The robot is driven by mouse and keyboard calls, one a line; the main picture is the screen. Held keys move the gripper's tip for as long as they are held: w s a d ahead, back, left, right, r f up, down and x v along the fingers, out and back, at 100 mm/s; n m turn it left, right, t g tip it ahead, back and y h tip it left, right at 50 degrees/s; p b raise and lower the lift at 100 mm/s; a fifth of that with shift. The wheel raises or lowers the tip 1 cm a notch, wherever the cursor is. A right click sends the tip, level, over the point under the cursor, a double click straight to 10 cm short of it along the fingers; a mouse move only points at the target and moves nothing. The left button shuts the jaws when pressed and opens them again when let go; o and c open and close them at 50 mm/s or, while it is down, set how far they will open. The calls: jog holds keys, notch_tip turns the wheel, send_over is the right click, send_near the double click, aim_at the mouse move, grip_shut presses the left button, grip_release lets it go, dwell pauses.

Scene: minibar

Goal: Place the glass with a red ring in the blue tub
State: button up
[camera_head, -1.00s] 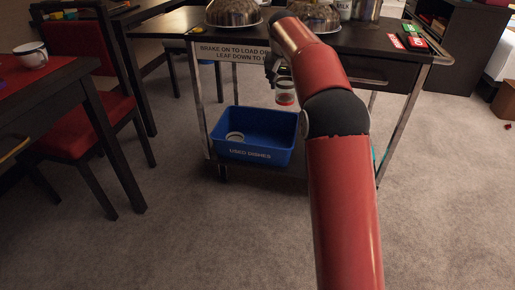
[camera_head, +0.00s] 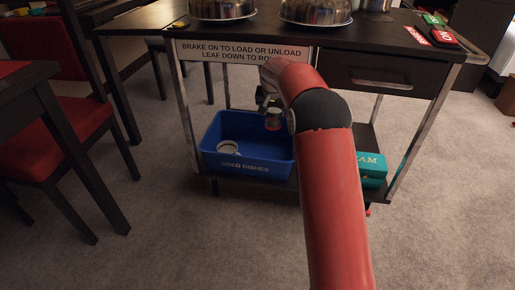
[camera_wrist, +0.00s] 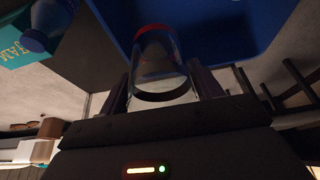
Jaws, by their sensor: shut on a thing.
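The glass with a red ring (camera_head: 273,120) is held by my gripper (camera_head: 268,97) in front of the right part of the blue tub in the head view. In the wrist view the glass (camera_wrist: 160,62) sits between the two fingers of my gripper (camera_wrist: 160,88), its red ring at the far end, towards the tub's blue interior (camera_wrist: 215,25). The blue tub (camera_head: 215,163), labelled "USED DISHES", stands on the cart's lower shelf. A white round dish (camera_head: 229,148) lies inside at the left. I cannot tell whether the glass is below the tub's rim.
The dark cart top (camera_head: 270,28) overhangs the tub and carries metal domes (camera_head: 315,10). A teal box (camera_head: 372,168) sits on the lower shelf at right. A blue-capped bottle (camera_wrist: 45,25) shows in the wrist view. A red chair (camera_head: 60,140) stands left.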

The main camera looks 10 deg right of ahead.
notch_tip(320, 180, down, 19)
jog(key=b, duration=0.3)
jog(key=shift+f, duration=0.1)
jog(key=shift+f, duration=0.15)
jog(key=o, duration=1.1)
